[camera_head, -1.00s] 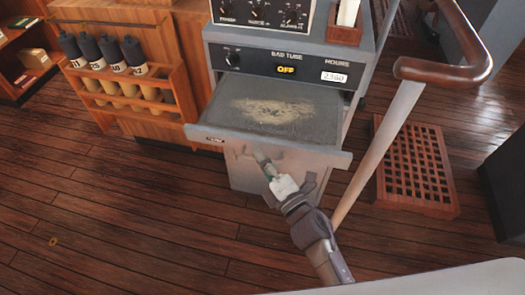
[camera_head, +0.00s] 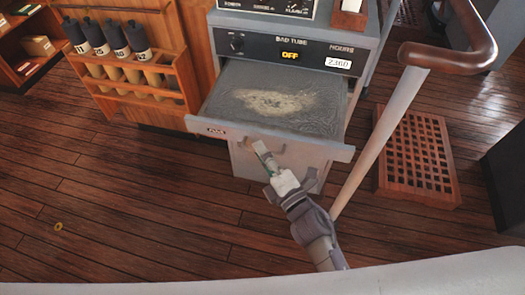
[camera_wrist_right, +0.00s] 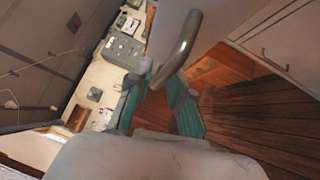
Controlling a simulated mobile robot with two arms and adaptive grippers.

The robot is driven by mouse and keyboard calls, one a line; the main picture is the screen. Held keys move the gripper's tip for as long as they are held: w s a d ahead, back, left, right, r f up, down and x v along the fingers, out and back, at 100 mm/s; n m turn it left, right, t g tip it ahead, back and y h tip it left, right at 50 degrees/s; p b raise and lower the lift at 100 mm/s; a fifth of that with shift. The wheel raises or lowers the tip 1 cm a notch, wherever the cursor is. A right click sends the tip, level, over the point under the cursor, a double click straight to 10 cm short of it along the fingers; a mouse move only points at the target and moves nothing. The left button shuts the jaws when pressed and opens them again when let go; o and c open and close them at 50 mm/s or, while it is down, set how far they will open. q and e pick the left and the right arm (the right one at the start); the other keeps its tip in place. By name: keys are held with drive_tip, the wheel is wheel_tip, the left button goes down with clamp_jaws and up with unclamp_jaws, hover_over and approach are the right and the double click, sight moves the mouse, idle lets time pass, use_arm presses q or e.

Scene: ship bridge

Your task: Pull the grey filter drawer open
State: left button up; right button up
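The grey filter drawer (camera_head: 209,132) stands pulled out of the grey cabinet (camera_head: 243,165) in the head view. A pale dusty patch lies on the grey filter (camera_head: 320,105) inside it. My right gripper (camera_head: 259,147) is at the drawer's front face. In the right wrist view, a dark grey curved handle (camera_wrist_right: 181,48) reaches between the green-padded fingers of my right gripper (camera_wrist_right: 157,98). The fingers stand apart, with visible gaps beside the handle. Firm contact cannot be made out. My left gripper is not in view.
A wooden rack (camera_head: 125,70) with several dark-capped tubes stands left of the cabinet. A handrail (camera_head: 375,140) with a wooden top rises close on the right. A wooden grating (camera_head: 418,160) lies behind it. The plank floor at left is mostly clear, with a small ring (camera_head: 58,227).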

drive_tip(key=v, duration=1.2)
drive_tip(key=s+d+f+m+g+h+p, duration=0.15)
drive_tip(key=f+m, duration=0.25)
drive_tip(key=f, duration=0.6)
drive_tip(key=s+d+f+m+g+h, duration=0.3)
drive_tip(key=f+m, duration=0.2)
drive_tip(key=f, duration=0.5)
drive_tip(key=s+d+f+m+g+h+p, duration=0.1)
drive_tip(key=s+d+f+m+g+h, duration=0.2)
drive_tip(key=f, duration=0.6)
drive_tip(key=s+d+f+m+g, duration=0.2)
drive_tip(key=s+f+m+g, duration=0.1)
drive_tip(key=s+f, duration=0.2)
drive_tip(key=s+d+f+m+g+h+p, duration=0.1)
drive_tip(key=s+d+f+m+g, duration=0.1)
drive_tip(key=s, duration=0.7)
drive_tip(key=s+d+f+m+g+p, duration=0.1)
drive_tip(key=s+d+f+m+g, duration=0.2)
drive_tip(key=s+f+m, duration=0.2)
wheel_tip(320, 180, down, 4)
drive_tip(key=shift+s+d+r+m+g+h, duration=0.2)
drive_tip(key=shift+s+d+m+g+h, duration=0.15)
drive_tip(key=shift+s, duration=0.65)
